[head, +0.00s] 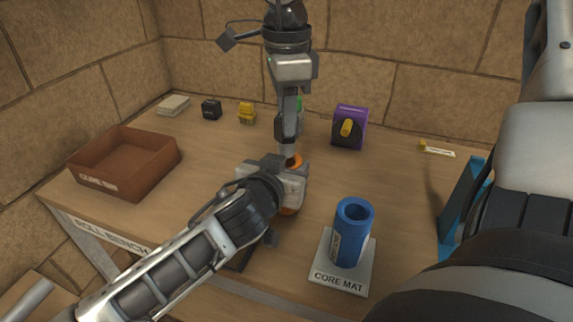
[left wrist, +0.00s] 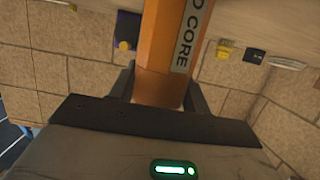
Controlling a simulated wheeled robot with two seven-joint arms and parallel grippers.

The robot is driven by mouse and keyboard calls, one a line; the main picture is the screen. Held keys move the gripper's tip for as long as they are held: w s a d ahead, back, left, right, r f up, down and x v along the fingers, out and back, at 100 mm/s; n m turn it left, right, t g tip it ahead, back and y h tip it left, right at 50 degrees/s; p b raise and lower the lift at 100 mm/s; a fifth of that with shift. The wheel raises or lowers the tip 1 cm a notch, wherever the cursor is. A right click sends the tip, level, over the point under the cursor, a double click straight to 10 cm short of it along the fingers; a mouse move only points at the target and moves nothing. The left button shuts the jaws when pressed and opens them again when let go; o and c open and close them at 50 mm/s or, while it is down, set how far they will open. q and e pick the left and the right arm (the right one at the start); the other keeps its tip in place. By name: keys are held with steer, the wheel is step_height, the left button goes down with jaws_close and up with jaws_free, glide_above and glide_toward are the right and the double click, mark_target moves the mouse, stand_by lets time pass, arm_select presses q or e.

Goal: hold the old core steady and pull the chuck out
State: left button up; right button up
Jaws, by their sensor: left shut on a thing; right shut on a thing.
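The old core (head: 293,161) is an orange tube standing upright on the bench, mostly hidden behind my left gripper in the head view. In the left wrist view the orange core (left wrist: 165,55) shows its printed label between the two fingers. My left gripper (head: 284,188) is shut on it from the side. My right gripper (head: 289,150) comes down from above, with its fingertips at the core's top end. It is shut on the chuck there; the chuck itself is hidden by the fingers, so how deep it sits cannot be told.
A blue core (head: 349,235) stands on the white core mat (head: 340,283) at front right. A brown core bin (head: 152,179) is at left. A purple box with yellow knob (head: 350,126) stands behind. Small items line the back edge. A blue stand (head: 462,205) is at right.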

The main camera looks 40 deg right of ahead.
stand_by(0.3)
steer(key=shift+r, duration=1.5)
arm_select(q)
steer(key=o, duration=1.3)
steer(key=shift+a, duration=0.1)
